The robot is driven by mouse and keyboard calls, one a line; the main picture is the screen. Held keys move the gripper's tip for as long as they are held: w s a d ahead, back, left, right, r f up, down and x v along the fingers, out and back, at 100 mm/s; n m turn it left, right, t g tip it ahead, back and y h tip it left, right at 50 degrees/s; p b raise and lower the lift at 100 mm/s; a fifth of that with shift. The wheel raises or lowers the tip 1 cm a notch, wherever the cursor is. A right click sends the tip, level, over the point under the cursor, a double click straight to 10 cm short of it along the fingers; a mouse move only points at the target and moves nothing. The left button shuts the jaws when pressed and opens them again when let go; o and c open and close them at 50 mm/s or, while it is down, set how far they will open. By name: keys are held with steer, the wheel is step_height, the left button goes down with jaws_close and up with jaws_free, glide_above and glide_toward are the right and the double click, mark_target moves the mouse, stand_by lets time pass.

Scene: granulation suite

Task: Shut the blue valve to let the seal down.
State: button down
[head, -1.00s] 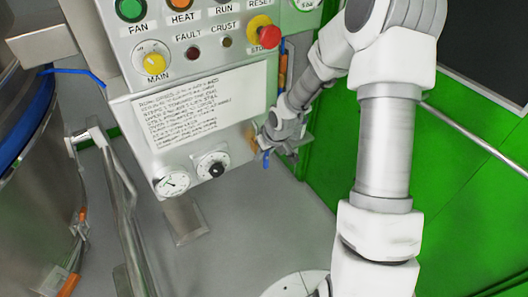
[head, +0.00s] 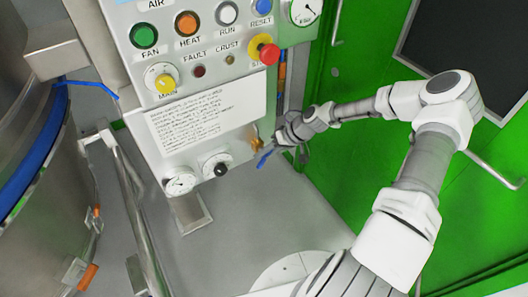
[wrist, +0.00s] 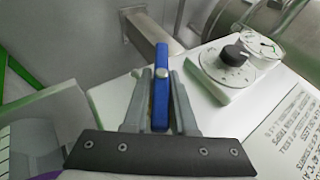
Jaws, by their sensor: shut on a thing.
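In the head view the blue lever (head: 264,160) slants down and left below the brass valve body (head: 256,144), at the lower right side of the control panel. My gripper (head: 270,150) reaches it there from the right. The exact contact is too small to tell in the head view.
The grey panel carries a dial gauge (head: 180,185), a black knob (head: 220,169) and a red stop button (head: 268,52). A steel vessel with a blue band (head: 40,150) stands at the left, beside a metal rail (head: 135,195). A green door (head: 350,200) lies behind my arm.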

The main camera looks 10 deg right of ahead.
steer(key=y+b, duration=0.2)
steer(key=shift+f+m+g+y, duration=0.3)
steer(key=shift+m, duration=0.1)
steer(key=y+b, duration=0.3)
steer(key=shift+m+g+b, duration=0.3)
steer(key=shift+m+b, duration=0.05)
steer(key=shift+m, duration=0.05)
steer(key=m+y+b, duration=0.1)
steer(key=y+b, duration=0.1)
steer(key=y, duration=0.1)
steer(key=shift+b, duration=0.4)
steer(key=shift+r+y+b, duration=0.2)
steer(key=shift+y+b, duration=0.4)
steer(key=shift+y, duration=0.2)
steer(key=shift+s+r+m, duration=0.1)
steer(key=shift+m, duration=0.2)
steer(key=c, duration=0.7)
jaws_free()
